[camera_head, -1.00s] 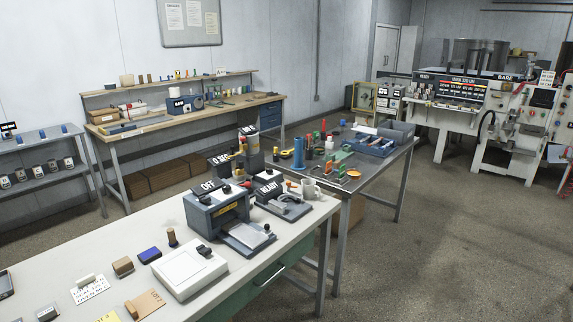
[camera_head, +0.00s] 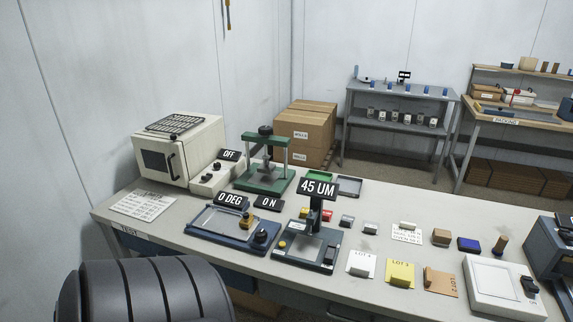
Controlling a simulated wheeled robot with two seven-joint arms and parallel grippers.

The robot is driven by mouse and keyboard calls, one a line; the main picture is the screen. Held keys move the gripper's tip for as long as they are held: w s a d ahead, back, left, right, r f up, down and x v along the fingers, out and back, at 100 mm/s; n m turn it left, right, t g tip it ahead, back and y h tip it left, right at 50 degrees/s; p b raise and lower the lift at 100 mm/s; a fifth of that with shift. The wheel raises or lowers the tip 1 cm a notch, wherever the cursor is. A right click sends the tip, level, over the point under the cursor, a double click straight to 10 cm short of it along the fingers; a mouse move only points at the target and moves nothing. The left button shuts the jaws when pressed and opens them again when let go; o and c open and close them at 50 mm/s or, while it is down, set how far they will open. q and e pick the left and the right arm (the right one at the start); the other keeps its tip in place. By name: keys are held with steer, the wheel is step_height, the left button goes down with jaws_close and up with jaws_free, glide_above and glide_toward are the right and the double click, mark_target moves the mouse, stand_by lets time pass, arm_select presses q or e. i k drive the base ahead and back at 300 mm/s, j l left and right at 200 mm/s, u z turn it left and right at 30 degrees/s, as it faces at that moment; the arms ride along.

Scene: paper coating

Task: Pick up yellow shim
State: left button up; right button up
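No piece can be clearly made out as the yellow shim. Small coloured blocks, one of them a red block (camera_head: 327,215), sit behind the thickness gauge (camera_head: 306,246), whose display reads 45 UM. A yellow card (camera_head: 400,273) with a small block on it lies to the right of the gauge, between a white card (camera_head: 361,264) and a tan card (camera_head: 440,282). Neither of my grippers is in view.
On the bench (camera_head: 130,232) stand a white oven (camera_head: 180,150), a green press (camera_head: 265,165), a blue tilt plate (camera_head: 232,228) and a white box-like device (camera_head: 500,285). Cardboard boxes (camera_head: 305,132) and a grey shelf (camera_head: 400,100) stand behind. The bench's front right is crowded.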

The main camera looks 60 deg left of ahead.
mark_target(303, 215)
steer(key=i+l+u, duration=0.1)
steer(key=u, duration=0.4)
steer(key=i+l+u, duration=0.1)
steer(key=u, duration=0.4)
steer(key=l+u, duration=0.2)
steer(key=u, duration=0.25)
steer(key=i+l+u, duration=0.1)
steer(key=u, duration=0.4)
steer(key=l+u, duration=0.2)
steer(key=l, duration=0.4)
steer(key=l+u, duration=0.15)
steer(key=l, duration=0.5)
steer(key=k+l+u, duration=0.2)
steer(key=l, duration=0.4)
steer(key=l+u, duration=0.2)
steer(key=l, duration=0.4)
